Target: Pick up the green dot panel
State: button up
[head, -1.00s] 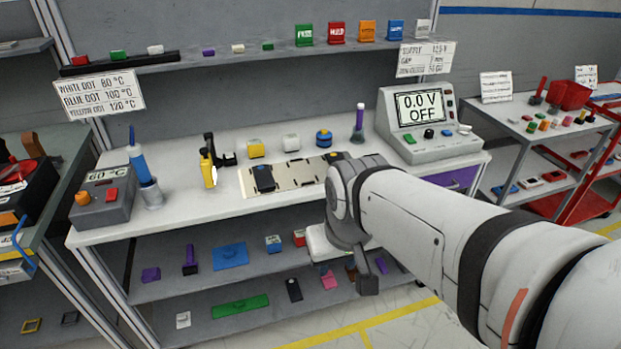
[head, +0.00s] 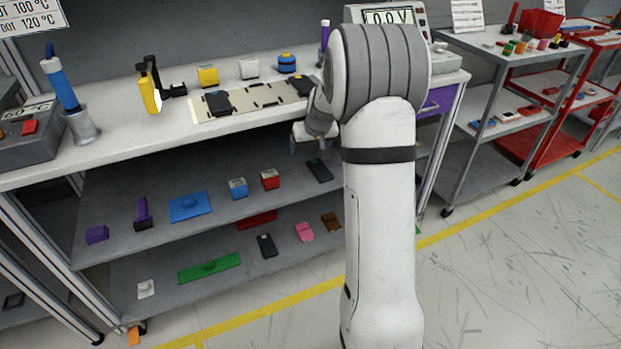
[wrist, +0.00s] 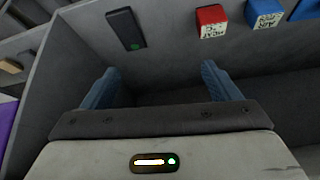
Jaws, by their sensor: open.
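The green dot panel (wrist: 125,29) is a dark, flat, oblong piece with a green dot near one end, seen at the upper left of the wrist view. In the head view the dark panel (head: 319,170) lies on the upper of the two shelves under the bench, at its right side. My gripper (wrist: 160,72) is open and empty, its two blue fingers apart. The panel lies beyond the fingertips and towards the left finger, not between them. In the head view my gripper (head: 308,148) is at the bench's front edge, just above the panel, partly hidden by my arm.
A red block (head: 270,179) and a blue-and-white block (head: 238,188) stand left of the panel on that shelf. The benchtop (head: 150,140) overhangs it. Another dark panel (head: 266,245) lies on the bottom shelf. Dark panels also lie on the beige board (head: 240,115).

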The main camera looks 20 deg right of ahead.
jog(key=b, duration=0.4)
send_near(320, 169)
jog(key=shift+a+f+m+t+h, duration=0.3)
jog(key=shift+a+f+t, duration=0.15)
jog(key=shift+a, duration=0.25)
jog(key=x, duration=0.2)
jog(key=b+x, duration=0.1)
jog(key=x, duration=0.1)
jog(key=d+x, duration=0.1)
jog(key=x, duration=0.1)
jog(key=shift+s+f, duration=0.1)
jog(key=shift+f, duration=0.15)
jog(key=shift+w+f, duration=0.3)
jog(key=shift+f, duration=0.1)
jog(key=shift+c, duration=0.4)
jog(key=c, duration=1.1)
